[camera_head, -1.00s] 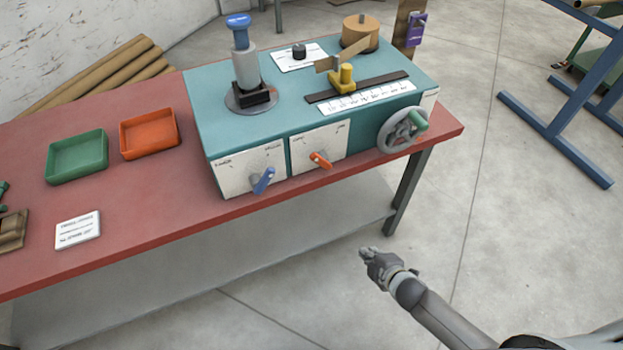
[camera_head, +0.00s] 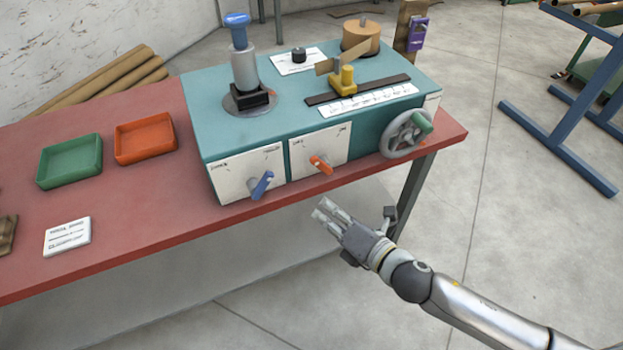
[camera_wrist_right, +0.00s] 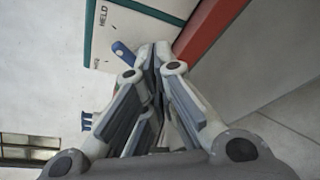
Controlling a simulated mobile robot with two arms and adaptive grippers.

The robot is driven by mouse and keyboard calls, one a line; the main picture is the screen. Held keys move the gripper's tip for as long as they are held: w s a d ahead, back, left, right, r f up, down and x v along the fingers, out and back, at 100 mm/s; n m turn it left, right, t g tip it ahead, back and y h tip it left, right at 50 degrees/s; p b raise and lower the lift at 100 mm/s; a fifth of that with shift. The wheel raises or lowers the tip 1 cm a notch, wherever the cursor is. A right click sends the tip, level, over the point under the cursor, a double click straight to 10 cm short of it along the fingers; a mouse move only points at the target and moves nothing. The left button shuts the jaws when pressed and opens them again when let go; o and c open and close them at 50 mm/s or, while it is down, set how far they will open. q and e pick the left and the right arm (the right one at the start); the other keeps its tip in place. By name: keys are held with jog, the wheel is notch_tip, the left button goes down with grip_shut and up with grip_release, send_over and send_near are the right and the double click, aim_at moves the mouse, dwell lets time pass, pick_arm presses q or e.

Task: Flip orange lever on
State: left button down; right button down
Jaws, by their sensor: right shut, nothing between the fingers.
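The orange lever (camera_head: 321,164) sits on the right white front panel (camera_head: 318,148) of the teal machine, pointing to the lower right. My right gripper (camera_head: 324,209) is shut and empty, in front of and below the lever in the head view, apart from it. In the right wrist view the shut fingers (camera_wrist_right: 157,60) point at the machine's front, and the orange lever cannot be made out there. My left gripper is not in view.
A blue lever (camera_head: 262,185) is on the left panel; a blue lever end also shows in the right wrist view (camera_wrist_right: 122,51). A handwheel (camera_head: 405,134) is right of the orange lever. The red table edge (camera_head: 200,232) runs below. Trays (camera_head: 144,139) stand left.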

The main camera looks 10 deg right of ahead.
aim_at(322, 166)
jog(key=p+x, duration=0.1)
jog(key=x, duration=0.9)
jog(key=d+r+p, duration=0.1)
jog(key=w+d+r+p, duration=0.1)
jog(key=d, duration=0.1)
jog(key=shift+d+r, duration=0.1)
jog(key=shift+r, duration=0.05)
